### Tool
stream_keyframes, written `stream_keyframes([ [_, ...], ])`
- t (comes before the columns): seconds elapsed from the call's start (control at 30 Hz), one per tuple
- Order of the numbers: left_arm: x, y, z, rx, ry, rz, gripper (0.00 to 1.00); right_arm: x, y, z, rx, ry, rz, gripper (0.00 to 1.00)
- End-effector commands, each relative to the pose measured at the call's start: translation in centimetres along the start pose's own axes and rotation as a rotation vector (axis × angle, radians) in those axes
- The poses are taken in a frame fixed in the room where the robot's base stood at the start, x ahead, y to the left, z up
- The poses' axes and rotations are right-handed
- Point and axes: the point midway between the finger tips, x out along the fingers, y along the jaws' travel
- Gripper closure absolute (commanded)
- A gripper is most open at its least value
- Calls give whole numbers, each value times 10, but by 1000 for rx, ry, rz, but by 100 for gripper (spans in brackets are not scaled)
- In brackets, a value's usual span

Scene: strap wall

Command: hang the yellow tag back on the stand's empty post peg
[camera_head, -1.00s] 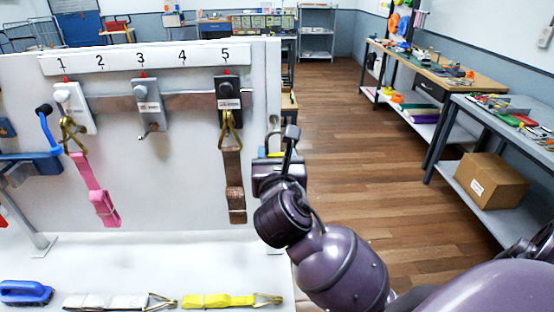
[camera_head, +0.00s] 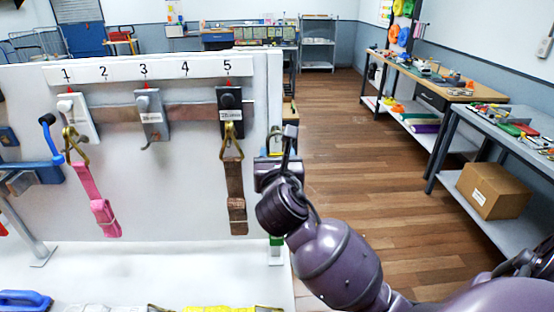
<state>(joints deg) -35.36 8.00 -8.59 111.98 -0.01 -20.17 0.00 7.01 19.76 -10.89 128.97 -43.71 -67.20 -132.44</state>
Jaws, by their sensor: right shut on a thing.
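My right gripper (camera_head: 276,170) is at the right end of the white panel stand (camera_head: 180,195), beside its upright edge. It is shut, and its body hides most of what it holds; only a faint trace of yellow shows there, fitting the yellow tag. I cannot tell whether the tag touches a peg; the post peg is not clear behind the gripper. The left gripper is not in view.
Numbered hooks hold a pink strap (camera_head: 97,205) under 1 and a brown strap (camera_head: 236,190) under 5; hook 3 (camera_head: 150,118) is bare. A yellow strap (camera_head: 225,308) and a blue item (camera_head: 22,299) lie in front. Right of the stand is open floor (camera_head: 350,150).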

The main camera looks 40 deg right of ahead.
Motion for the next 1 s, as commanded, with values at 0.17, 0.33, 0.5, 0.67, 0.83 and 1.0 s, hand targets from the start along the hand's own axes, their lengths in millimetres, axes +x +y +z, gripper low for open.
stream_keyframes([
  [0.17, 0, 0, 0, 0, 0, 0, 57, 9, 0, -1, 0, -1, 0, 75],
  [0.33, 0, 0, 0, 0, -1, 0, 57, 16, 0, -5, -1, 0, 0, 75],
  [0.5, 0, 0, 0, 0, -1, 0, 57, 21, 0, -9, 0, 0, 0, 75],
  [0.67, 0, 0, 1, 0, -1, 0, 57, 23, 0, -13, 0, 0, 0, 75],
  [0.83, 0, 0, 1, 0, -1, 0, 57, 24, 0, -14, 0, 0, 0, 75],
  [1.0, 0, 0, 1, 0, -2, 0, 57, 23, 0, -14, 0, 0, 0, 75],
])
